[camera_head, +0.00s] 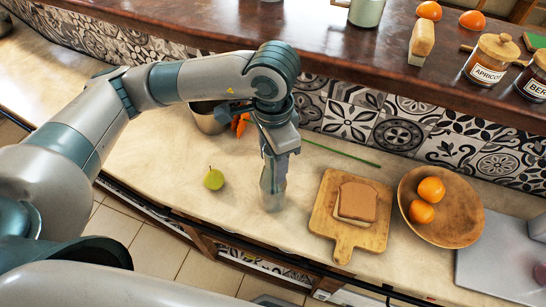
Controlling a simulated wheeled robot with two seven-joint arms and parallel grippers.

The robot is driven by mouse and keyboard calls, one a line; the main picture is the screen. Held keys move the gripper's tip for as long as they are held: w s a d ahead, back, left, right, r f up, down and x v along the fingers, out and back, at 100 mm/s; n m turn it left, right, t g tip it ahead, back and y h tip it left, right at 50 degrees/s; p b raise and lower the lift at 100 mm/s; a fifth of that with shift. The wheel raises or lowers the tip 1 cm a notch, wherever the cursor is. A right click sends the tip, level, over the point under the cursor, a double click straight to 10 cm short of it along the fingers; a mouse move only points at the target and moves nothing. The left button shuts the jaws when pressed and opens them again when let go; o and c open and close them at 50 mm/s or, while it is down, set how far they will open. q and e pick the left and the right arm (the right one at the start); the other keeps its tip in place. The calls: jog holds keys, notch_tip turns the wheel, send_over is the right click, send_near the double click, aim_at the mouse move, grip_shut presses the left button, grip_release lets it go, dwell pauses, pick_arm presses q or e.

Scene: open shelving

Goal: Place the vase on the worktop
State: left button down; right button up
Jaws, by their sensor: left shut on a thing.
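The vase (272,190) is a slim, see-through grey glass vessel standing upright at the middle of the pale worktop (150,165). My left gripper (272,160) comes down from above and is shut on the upper part of the vase. The gripper hides the vase's rim. The vase's base is at or just above the worktop surface; I cannot tell whether it touches. My right gripper is not in view.
A green pear (213,179) lies left of the vase. Behind are a metal pot (208,121) and an orange flower (240,122) with a long green stem (345,154). A cutting board (350,237) with bread (357,201) and a wooden bowl (455,222) of oranges are right.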

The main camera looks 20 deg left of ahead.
pick_arm(q)
jog(key=shift+f+b, duration=0.1)
jog(key=shift+b, duration=0.25)
jog(key=c, duration=0.9)
grip_release()
notch_tip(320, 180, up, 12)
jog(key=b, duration=0.4)
